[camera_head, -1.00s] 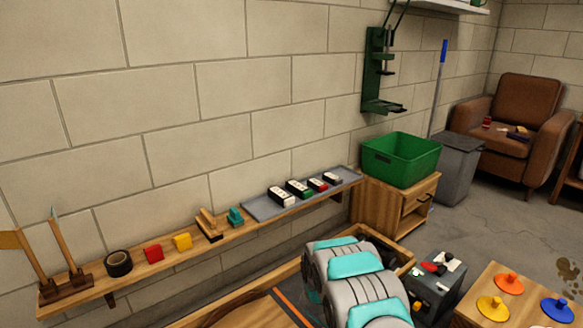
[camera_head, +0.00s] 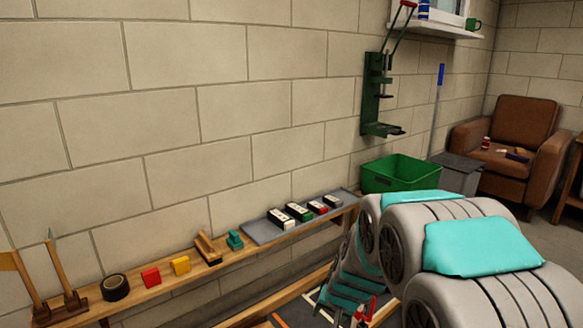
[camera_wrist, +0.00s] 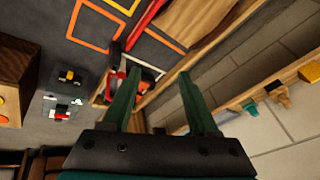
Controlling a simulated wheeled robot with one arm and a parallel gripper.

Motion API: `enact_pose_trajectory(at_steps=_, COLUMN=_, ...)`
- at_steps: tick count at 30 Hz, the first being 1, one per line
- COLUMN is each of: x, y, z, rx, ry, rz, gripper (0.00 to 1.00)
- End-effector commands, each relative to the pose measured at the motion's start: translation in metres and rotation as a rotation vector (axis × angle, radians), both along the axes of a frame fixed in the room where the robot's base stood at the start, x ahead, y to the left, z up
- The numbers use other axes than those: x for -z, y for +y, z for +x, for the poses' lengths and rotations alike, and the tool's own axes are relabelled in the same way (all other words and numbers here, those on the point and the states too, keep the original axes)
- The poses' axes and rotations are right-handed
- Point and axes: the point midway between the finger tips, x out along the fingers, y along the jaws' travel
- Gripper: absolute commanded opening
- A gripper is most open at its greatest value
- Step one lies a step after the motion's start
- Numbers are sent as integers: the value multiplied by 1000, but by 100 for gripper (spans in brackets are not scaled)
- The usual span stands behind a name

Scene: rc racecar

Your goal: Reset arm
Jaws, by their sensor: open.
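My gripper (camera_wrist: 158,80) shows in the wrist view with its two dark green fingers spread apart. It is open, and nothing is held between the fingers. Beyond the fingers lies a dark work surface (camera_wrist: 105,53) with orange and yellow outlines, and a red tool (camera_wrist: 115,58) lies near the left finger. In the head view my grey and turquoise arm (camera_head: 440,240) is folded up at the lower right and hides part of the bench.
A wooden wall shelf (camera_head: 142,293) holds black tape (camera_head: 115,287), a red block (camera_head: 150,277), a yellow block (camera_head: 180,265) and a grey tray (camera_head: 262,231). A green bin (camera_head: 385,178) stands behind my arm. An armchair (camera_head: 505,160) is at the far right.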

Motion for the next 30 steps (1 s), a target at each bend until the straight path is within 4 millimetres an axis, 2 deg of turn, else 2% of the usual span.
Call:
enact_pose_trajectory(at_steps=1, x=-12, y=1, z=-18, rx=-27, ry=22, rz=2, gripper=60)
enact_pose_trajectory(at_steps=7, x=-44, y=-1, z=-99, rx=-142, ry=143, rz=-13, gripper=60)
enact_pose_trajectory(at_steps=16, x=-77, y=-24, z=-234, rx=-279, ry=341, rz=-78, gripper=60)
enact_pose_trajectory(at_steps=21, x=-88, y=-42, z=-306, rx=-327, ry=454, rz=-123, gripper=60)
enact_pose_trajectory(at_steps=25, x=-93, y=-53, z=-342, rx=-345, ry=513, rz=-148, gripper=60)
enact_pose_trajectory(at_steps=30, x=-96, y=-60, z=-361, rx=-352, ry=546, rz=-163, gripper=60)
